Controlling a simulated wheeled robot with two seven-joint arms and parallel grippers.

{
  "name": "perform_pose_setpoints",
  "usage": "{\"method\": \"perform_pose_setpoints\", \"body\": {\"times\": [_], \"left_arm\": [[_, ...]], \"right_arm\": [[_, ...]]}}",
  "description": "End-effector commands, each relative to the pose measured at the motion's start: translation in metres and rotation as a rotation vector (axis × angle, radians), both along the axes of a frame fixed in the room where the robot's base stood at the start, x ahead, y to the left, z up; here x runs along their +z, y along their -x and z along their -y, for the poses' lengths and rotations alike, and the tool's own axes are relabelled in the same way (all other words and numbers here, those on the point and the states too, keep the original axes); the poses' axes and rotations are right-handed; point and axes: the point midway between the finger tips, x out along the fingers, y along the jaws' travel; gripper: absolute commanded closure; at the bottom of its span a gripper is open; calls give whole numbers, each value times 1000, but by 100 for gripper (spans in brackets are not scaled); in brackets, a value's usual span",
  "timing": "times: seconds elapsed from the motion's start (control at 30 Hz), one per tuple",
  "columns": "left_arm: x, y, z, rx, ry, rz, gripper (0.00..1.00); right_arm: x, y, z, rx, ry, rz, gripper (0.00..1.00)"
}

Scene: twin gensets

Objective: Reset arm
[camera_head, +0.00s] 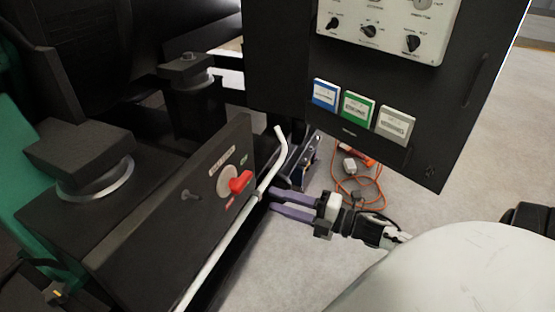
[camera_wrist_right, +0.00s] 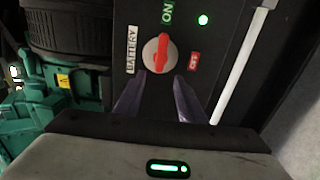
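My right gripper (camera_head: 294,205) is open, its two purple fingers apart and empty, beside the white rail near the battery switch panel. It also shows in the right wrist view (camera_wrist_right: 160,98), with the red battery switch (camera_wrist_right: 160,52) beyond the gap between the fingertips. The switch handle stands roughly upright, with an ON label above and a red label to its right. In the head view the red switch (camera_head: 240,181) sits on the dark panel (camera_head: 190,215), to the left of the fingers. I see no contact between fingers and switch. My left gripper is not in view.
A white rail (camera_head: 236,226) runs along the panel's front edge. A black cabinet (camera_head: 400,110) with knobs and blue, green and grey labels hangs at upper right. An orange cable (camera_head: 360,180) lies on the floor behind my gripper. A green light (camera_wrist_right: 203,20) glows beside the switch.

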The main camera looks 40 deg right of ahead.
Motion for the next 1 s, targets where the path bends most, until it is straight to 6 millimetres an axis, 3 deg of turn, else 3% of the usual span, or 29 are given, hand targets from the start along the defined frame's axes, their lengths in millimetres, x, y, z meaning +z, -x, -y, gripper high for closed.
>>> {"method": "perform_pose_setpoints", "body": {"times": [0.33,0.47,0.63,0.8,0.9,1.0], "left_arm": [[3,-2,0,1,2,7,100],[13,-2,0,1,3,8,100],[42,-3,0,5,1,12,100],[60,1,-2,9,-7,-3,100],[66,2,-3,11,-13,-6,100],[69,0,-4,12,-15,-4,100]], "right_arm": [[0,0,0,-1,-2,-1,64],[-5,4,-12,-41,-86,-61,64],[-34,33,-65,-235,-468,-346,64],[-62,92,-146,-486,-937,-725,64],[-67,125,-189,-603,-1132,-904,64],[-68,147,-217,-678,-1251,-1021,64]]}}
